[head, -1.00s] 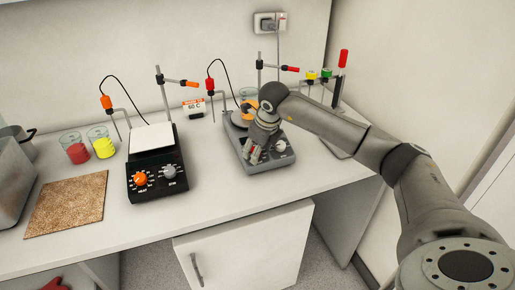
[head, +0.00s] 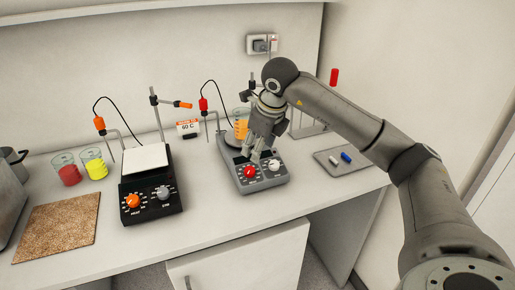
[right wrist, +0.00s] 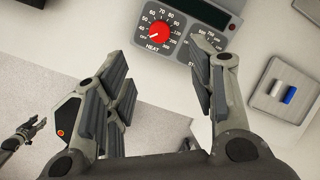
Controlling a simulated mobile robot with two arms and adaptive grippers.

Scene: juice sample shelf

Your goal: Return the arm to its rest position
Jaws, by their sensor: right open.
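My right gripper (head: 257,150) hangs over the grey hotplate (head: 274,184) with its fingers pointing down. In the right wrist view the fingers of my right gripper (right wrist: 160,68) are spread with nothing between them. The red heat knob (head: 249,171) is uncovered and also shows in the right wrist view (right wrist: 159,30), apart from the fingers. Its pointer is at the low end of the dial. My left gripper (right wrist: 24,137) shows small at the lower left of the right wrist view; its jaw state is unclear. It is outside the head view.
A beaker of orange liquid (head: 241,129) stands behind my right gripper, partly hidden. A black hotplate (head: 150,196) stands to the left. A grey tray (head: 330,170) with white and blue pieces lies at right. A stand with a red-topped rod (head: 334,77) is behind my arm.

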